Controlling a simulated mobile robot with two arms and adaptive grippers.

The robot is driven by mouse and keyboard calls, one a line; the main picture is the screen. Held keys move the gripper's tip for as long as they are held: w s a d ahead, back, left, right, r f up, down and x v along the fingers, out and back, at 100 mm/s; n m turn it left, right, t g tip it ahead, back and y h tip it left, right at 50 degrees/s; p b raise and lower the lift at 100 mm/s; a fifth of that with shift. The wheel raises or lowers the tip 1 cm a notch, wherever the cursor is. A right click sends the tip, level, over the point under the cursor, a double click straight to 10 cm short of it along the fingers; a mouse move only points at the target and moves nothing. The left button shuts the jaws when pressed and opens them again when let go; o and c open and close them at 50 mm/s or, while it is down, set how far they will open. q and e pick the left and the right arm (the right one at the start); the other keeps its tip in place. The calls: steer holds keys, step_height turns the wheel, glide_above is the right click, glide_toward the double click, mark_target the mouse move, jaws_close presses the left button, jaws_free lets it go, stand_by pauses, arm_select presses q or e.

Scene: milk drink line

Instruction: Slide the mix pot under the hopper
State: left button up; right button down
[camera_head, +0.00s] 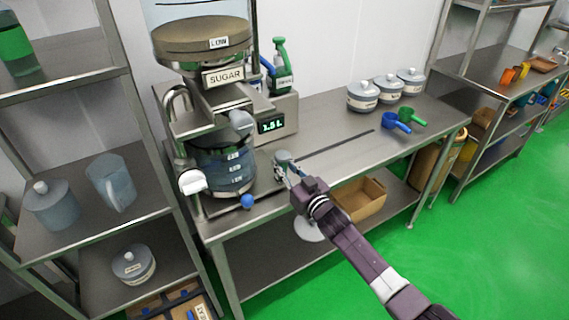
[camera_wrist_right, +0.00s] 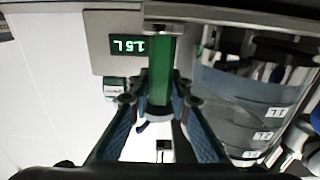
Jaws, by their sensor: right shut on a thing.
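The mix pot (camera_head: 228,168) is a translucent blue-grey vessel with white level labels. It stands in the frame below the sugar hopper (camera_head: 205,45), and it also shows at the right of the upside-down right wrist view (camera_wrist_right: 240,100). My right gripper (camera_head: 287,168) is right of the pot at the bench's front edge. In the right wrist view its fingers (camera_wrist_right: 162,108) are closed around a narrow green piece (camera_wrist_right: 161,65) with a grey end. I cannot tell whether that piece belongs to the pot. My left gripper is not in view.
A display box (camera_head: 271,125) reads 1.5 L behind the pot. A green spray bottle (camera_head: 282,66) stands behind it. Lidded tubs (camera_head: 362,97) and blue (camera_head: 395,122) and green scoops (camera_head: 411,117) are on the right of the bench.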

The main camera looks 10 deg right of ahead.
steer(key=shift+s+a+f, duration=0.1)
steer(key=shift+a+f, duration=0.05)
steer(key=shift+a, duration=0.05)
steer(key=c, duration=1.8)
jaws_free()
steer(key=shift+a, duration=0.1)
steer(key=shift+o, duration=0.2)
steer(key=shift+s+d, duration=0.2)
steer(key=v, duration=1.1)
steer(key=shift+s, duration=0.3)
